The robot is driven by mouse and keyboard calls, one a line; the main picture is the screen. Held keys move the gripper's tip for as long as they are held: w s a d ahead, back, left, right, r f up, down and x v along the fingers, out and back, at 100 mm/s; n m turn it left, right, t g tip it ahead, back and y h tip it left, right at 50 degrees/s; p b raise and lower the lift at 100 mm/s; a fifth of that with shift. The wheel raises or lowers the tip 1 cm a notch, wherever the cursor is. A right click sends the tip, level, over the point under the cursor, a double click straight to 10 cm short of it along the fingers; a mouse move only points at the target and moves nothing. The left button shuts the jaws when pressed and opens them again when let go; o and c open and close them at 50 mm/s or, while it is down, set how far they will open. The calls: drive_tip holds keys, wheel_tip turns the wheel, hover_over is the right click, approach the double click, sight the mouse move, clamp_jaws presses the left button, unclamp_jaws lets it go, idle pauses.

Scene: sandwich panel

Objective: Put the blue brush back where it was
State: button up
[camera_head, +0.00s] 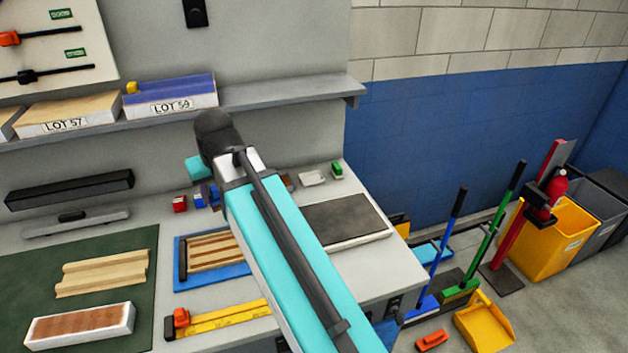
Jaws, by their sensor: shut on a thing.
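A long-handled blue brush (446,235) stands at the right, beside the bench end, with its blue handle tilted and a dark grip on top. Its blue head (424,307) is near the floor. I cannot tell whether this is the task's brush. My teal arm crosses the middle of the view, and its dark joint is in front of the shelf. My gripper and anything in it do not show; the arm hides what lies behind it.
A green-handled brush (497,228) and a yellow dustpan (484,322) are next to the blue one. A yellow bin (552,250) stands farther right. The bench holds a blue tray (238,272), a dark plate (345,219) and small coloured blocks. A shelf (290,92) runs above it.

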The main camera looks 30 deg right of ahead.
drive_tip(key=d+f+m+b, duration=0.1)
drive_tip(key=d+f, duration=0.3)
drive_tip(key=d, duration=0.8)
drive_tip(key=w+d+f+m+h+b, duration=0.1)
drive_tip(key=d+f+b, duration=0.2)
drive_tip(key=d, duration=0.8)
drive_tip(key=shift+w+d+f+m, duration=0.15)
drive_tip(key=shift+d+f+m, duration=0.25)
drive_tip(key=shift+f, duration=0.25)
drive_tip(key=w+d+p, duration=0.1)
drive_tip(key=w+d, duration=0.1)
drive_tip(key=d, duration=0.1)
drive_tip(key=w+d, duration=0.3)
drive_tip(key=d, duration=0.1)
drive_tip(key=w+d+f+p, duration=0.1)
drive_tip(key=w+d, duration=0.2)
drive_tip(key=shift+w+d+f+p, duration=0.1)
drive_tip(key=shift+w+d+p, duration=0.15)
drive_tip(key=shift+p, duration=0.1)
drive_tip(key=shift+w+d+f+p, duration=0.1)
drive_tip(key=shift+w+d+p, duration=0.25)
drive_tip(key=shift+w+d, duration=0.55)
drive_tip(key=shift+s+f+p, duration=0.1)
drive_tip(key=shift+f+p, duration=0.65)
drive_tip(key=shift+f, duration=0.85)
drive_tip(key=shift+f, duration=0.25)
drive_tip(key=o, duration=0.9)
